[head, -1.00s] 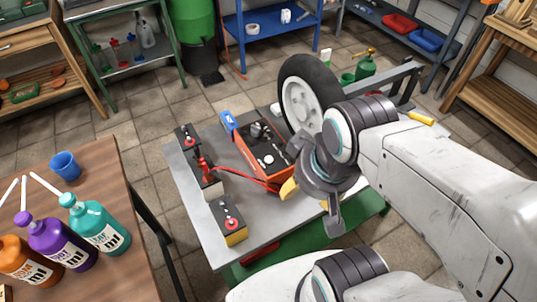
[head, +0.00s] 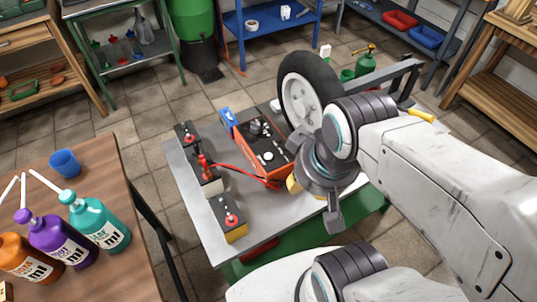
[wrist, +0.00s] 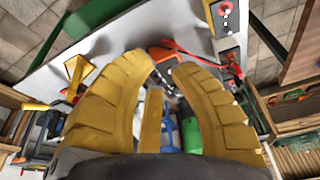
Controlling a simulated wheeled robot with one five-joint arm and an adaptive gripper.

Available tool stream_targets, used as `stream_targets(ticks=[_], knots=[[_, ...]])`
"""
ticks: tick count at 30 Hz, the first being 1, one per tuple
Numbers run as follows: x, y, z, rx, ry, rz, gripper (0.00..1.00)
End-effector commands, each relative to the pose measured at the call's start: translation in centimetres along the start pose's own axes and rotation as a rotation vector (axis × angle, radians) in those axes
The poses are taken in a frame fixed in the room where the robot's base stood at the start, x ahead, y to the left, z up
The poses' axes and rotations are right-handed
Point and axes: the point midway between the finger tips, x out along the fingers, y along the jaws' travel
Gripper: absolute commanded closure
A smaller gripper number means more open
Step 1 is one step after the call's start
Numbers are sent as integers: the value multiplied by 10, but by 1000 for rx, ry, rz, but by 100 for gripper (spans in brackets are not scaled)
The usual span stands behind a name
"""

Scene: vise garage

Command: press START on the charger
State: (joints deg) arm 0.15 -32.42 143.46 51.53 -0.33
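The charger is an orange box with a dark top panel (head: 256,136), lying on the grey bench top in the head view. Pale round controls show on the panel, but I cannot read which is START. A red cable (head: 235,170) runs along its near side to the batteries. My gripper (head: 293,184) is at the charger's near right corner, with its wrist hiding part of that side. A piece of the orange charger (wrist: 160,53) shows beyond the tips.
A wheel with a tyre (head: 300,100) stands behind my wrist. A wooden table with bottles (head: 98,222) is at the left. Bare bench top (head: 215,205) shows between batteries and charger.

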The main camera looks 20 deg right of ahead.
Motion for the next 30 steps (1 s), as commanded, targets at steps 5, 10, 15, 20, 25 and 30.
stream_targets(ticks=[5, 10, 15, 20, 25, 30], knots=[[0, 0, 0, 0, 0, 0, 98], [0, 0, 0, 0, 0, 0, 100], [0, 0, 0, 0, 0, 0, 100], [0, 0, 0, 0, 0, 0, 100], [0, 0, 0, 0, 0, 0, 100], [0, 0, 0, 0, 0, 0, 100]])
